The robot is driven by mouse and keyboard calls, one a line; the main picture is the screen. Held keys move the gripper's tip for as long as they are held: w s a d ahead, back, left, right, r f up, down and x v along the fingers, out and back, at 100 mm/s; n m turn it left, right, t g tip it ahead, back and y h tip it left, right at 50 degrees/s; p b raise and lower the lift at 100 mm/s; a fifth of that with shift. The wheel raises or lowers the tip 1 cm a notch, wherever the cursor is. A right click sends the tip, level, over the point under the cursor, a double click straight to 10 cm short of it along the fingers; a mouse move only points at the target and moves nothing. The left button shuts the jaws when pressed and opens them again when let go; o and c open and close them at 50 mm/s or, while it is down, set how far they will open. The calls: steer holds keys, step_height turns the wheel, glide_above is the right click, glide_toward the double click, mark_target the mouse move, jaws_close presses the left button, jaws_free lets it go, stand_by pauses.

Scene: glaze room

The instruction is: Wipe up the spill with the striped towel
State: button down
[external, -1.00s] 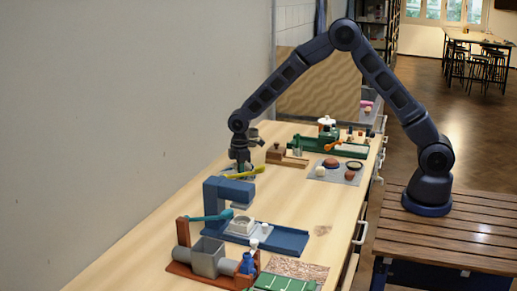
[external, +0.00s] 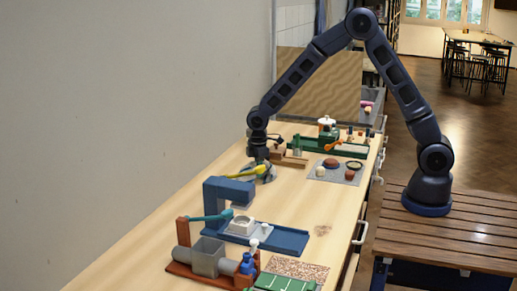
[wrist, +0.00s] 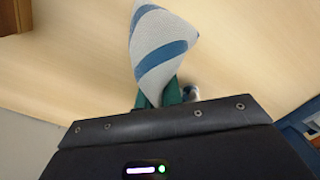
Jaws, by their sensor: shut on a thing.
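The striped towel (wrist: 160,45), off-white with blue bands, is pinched between the green fingers of my gripper (wrist: 158,97) in the wrist view. It sticks out beyond the fingertips as a bunched, pointed shape. In the external view my gripper (external: 259,163) is low over the far left part of the bench, beside a yellow tool, and a pale patch of the towel shows under it. Whether the towel touches the wood I cannot tell. A faint brownish patch (external: 322,230) lies on the bench right of the blue stand; I cannot tell if it is the spill.
The yellow tool (external: 245,172) lies close by my gripper. A blue press-like stand (external: 228,193) and a grey-and-brown extruder-like device (external: 207,258) stand nearer. A grey mat (external: 337,176) with round pieces and a green rack (external: 340,148) lie to the right. Bare wood lies between them.

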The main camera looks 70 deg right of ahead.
step_height(320, 180, up, 9)
stand_by(0.4)
stand_by(0.7)
steer(key=a, duration=1)
steer(key=shift+f, duration=4.5)
steer(key=c, duration=0.6)
jaws_free()
